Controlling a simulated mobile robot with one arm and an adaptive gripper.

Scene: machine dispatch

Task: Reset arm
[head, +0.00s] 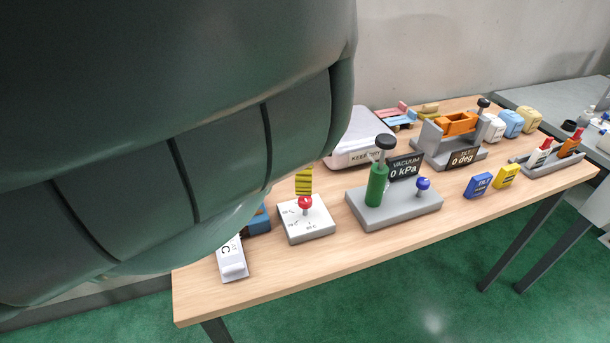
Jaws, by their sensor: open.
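My gripper is not in view, and no part of my arm can be made out for certain. A large, dark green rounded form close to the camera fills the upper left and hides the left back of the wooden table (290,271). On the table stand a white block with a red ball knob (305,203) and a grey vacuum stand (410,211) with a green cylinder (376,186), a blue knob (423,184) and a display reading 0 kPa. Behind it is a grey tilt stand (434,140) holding an orange part (456,123), its display reading 0 deg.
Blue (478,185) and yellow (506,176) blocks lie near the front edge, beside a grey tray (562,166) with red and orange items. A white box (353,143) is partly hidden. A grey table (543,95) stands at right. Green floor (420,300) is open in front.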

